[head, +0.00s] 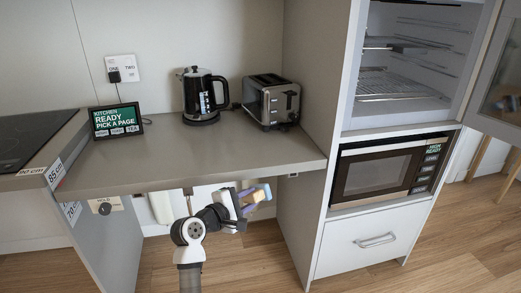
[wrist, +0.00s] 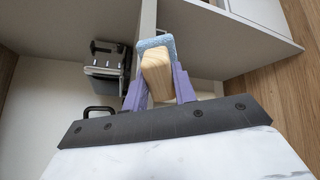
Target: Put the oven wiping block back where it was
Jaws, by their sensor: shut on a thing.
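My gripper (head: 250,196) is below the counter's front edge, left of the cabinet's side panel in the head view. Its purple fingers are shut on the wiping block (wrist: 156,72), a pale wooden piece with a light-blue fuzzy face. The block (head: 266,191) sticks out to the right of the fingers in the head view and is held clear in the air. The built-in oven (head: 378,174), with its dark glass door shut, is to the right of my gripper.
The counter (head: 190,155) carries a black kettle (head: 201,95), a steel toaster (head: 270,101) and a small screen (head: 117,121). A hob (head: 25,140) is at the left. The fridge compartment (head: 400,65) above the oven is open, its door (head: 500,85) swung out right. The drawer (head: 372,240) is shut.

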